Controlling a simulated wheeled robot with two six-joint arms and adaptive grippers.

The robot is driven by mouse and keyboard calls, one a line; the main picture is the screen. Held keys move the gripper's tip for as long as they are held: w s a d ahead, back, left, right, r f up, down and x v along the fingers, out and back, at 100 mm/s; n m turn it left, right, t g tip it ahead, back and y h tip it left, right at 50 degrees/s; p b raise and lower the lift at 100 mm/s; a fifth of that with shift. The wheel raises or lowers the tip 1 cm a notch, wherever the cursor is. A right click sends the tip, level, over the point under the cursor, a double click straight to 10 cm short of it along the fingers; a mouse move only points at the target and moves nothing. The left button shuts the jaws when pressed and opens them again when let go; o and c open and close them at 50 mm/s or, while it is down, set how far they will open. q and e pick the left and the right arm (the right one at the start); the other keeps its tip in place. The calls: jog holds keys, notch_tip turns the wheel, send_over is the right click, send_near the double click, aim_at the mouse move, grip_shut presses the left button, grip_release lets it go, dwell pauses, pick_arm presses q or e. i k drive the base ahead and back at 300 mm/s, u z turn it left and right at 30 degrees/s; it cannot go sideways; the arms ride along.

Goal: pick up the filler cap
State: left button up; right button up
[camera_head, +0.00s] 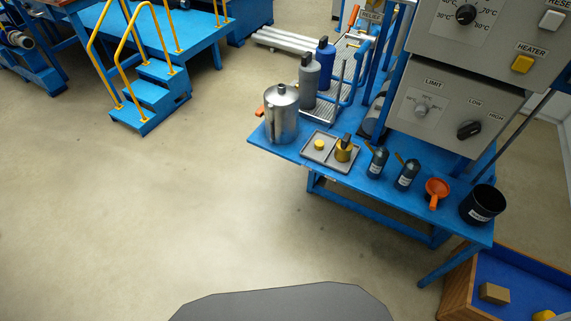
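A small round yellow cap (319,145), which looks like the filler cap, lies in the left part of a grey tray (325,161) on the blue table. Beside it, in the right part of the tray, stands a brass-coloured piece (343,152) with a dark top. The cap looks uncovered from above, and nothing is touching it. Neither of my grippers is in view.
The blue table (270,147) also bears a metal canister (281,115), dark bottles (377,163), an orange funnel (436,188) and a black bucket (482,205). Control boxes (455,105) overhang its back. A wooden bin (461,285) stands front right. The floor in front is clear.

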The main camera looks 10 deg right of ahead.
aim_at(319, 144)
jog(key=k, duration=0.45)
jog(key=u, duration=1.35)
jog(key=i, duration=1.1)
jog(key=z, duration=0.5)
jog(key=i, duration=0.7)
jog(key=z, duration=0.85)
